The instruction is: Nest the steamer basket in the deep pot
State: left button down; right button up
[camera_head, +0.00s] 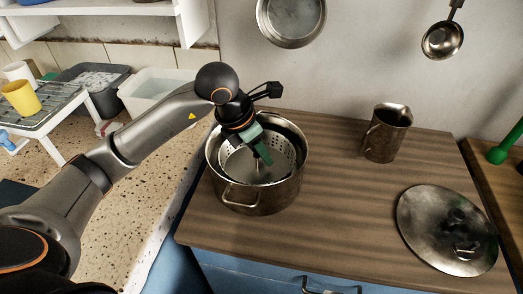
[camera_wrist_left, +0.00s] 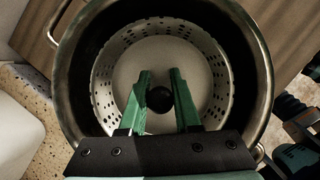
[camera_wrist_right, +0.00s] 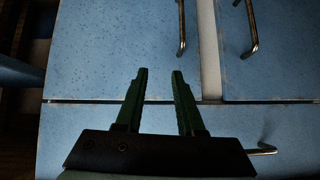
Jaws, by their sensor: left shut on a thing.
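The deep pot (camera_head: 262,197) is a steel pot with side handles on the wooden counter, and its rim also shows in the left wrist view (camera_wrist_left: 262,75). The steamer basket (camera_head: 284,150), pale with a perforated wall, is inside the pot's rim. In the left wrist view the basket (camera_wrist_left: 222,75) sits off-centre in the pot's opening, with a dark gap around part of it. My left gripper (camera_head: 266,160) reaches down into the basket, shut on its dark central knob (camera_wrist_left: 158,98). Whether the basket touches the pot's bottom is hidden. My right gripper (camera_wrist_right: 160,72) is open and empty before blue cabinet fronts.
A metal jug (camera_head: 386,135) stands right of the pot. A round lid (camera_head: 445,230) lies at the counter's right. The wooden counter (camera_head: 335,210) is clear between pot and lid. A pan (camera_head: 290,18) and a ladle (camera_head: 442,40) hang on the wall.

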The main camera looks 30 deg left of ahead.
pick_arm(q)
jog(key=shift+f, duration=0.15)
pick_arm(e)
jog(key=shift+f, duration=0.55)
pick_arm(q)
jog(key=shift+c, duration=0.3)
grip_release()
pick_arm(e)
jog(key=shift+d+r, duration=0.1)
pick_arm(q)
jog(key=shift+r+p, duration=1.15)
jog(key=shift+r, duration=0.45)
jog(key=shift+r+p, duration=1.45)
jog(key=shift+r, duration=0.55)
pick_arm(e)
notch_tip(320, 180, up, 5)
jog(key=shift+s, duration=0.1)
